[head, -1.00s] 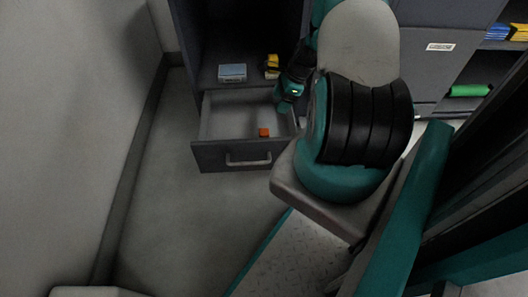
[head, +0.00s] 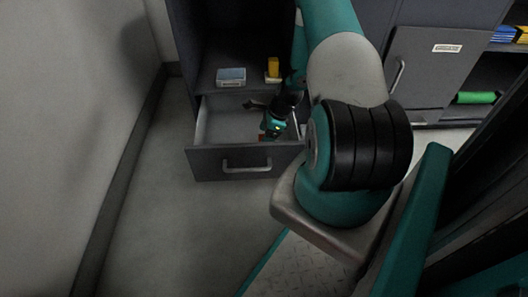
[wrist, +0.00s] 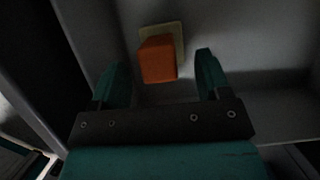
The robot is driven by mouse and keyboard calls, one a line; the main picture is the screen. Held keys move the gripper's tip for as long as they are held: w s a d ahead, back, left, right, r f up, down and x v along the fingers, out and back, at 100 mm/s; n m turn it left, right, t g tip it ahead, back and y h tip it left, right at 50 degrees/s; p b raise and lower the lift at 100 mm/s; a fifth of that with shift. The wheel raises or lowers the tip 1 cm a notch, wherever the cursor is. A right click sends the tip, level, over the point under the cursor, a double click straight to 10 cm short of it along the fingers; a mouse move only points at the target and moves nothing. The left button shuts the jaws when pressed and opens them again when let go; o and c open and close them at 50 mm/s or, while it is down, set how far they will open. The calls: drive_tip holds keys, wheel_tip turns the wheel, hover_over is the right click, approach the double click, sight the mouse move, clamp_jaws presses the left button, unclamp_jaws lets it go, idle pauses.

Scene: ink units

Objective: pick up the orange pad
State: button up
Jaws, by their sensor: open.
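The orange pad (wrist: 157,60) is a small orange block inside the open drawer (head: 232,164). A flat pale-yellow piece (wrist: 176,34) shows behind it in the wrist view. In the head view only a sliver of orange shows beside my gripper (head: 272,128), which hides the rest. My gripper is open, low in the drawer and pointing down at the pad. In the wrist view its two teal fingers (wrist: 160,60) stand to the left and right of the pad, with a gap on each side. I cannot tell how deep the fingertips reach.
The drawer's front and walls stand close around my gripper. On the shelf above are a light-blue box (head: 231,77) and a yellow object (head: 273,68). A closed cabinet door (head: 430,70) and a shelf with a green roll (head: 476,97) are at the right. Floor left of the drawer is clear.

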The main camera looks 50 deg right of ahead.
drive_tip(key=b+x, duration=0.2)
drive_tip(key=x, duration=0.2)
drive_tip(key=shift+s+a, duration=0.1)
drive_tip(key=shift+s, duration=0.05)
drive_tip(key=shift+r, duration=0.15)
drive_tip(key=c, duration=1.1)
wheel_tip(320, 180, up, 20)
drive_tip(key=p, duration=1)
